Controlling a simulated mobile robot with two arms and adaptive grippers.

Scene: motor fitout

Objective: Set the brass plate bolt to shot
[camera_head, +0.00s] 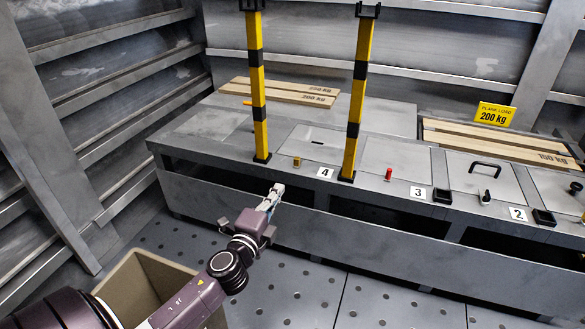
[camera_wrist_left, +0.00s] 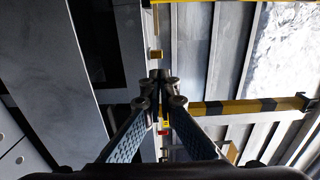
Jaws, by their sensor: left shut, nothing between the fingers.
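The brass plate bolt (camera_head: 297,161) shows as a small brass-coloured knob at the front edge of the grey bench top, left of the number 4 label. A brass piece, likely the same knob, shows in the left wrist view (camera_wrist_left: 156,54), just beyond my fingertips. Its exact bolt position is too small to tell. My left gripper (camera_head: 277,188) is in front of the bench, a little below and left of the knob and apart from it. Its fingertips meet in the left wrist view (camera_wrist_left: 160,76), shut and empty. My right gripper is not in view.
Two yellow-black posts (camera_head: 259,90) (camera_head: 358,95) stand on either side of the knob. A red knob (camera_head: 388,173) and a black handle (camera_head: 485,166) are farther right. A beige bin (camera_head: 150,290) stands on the floor near my left arm. Planks (camera_head: 285,91) lie behind.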

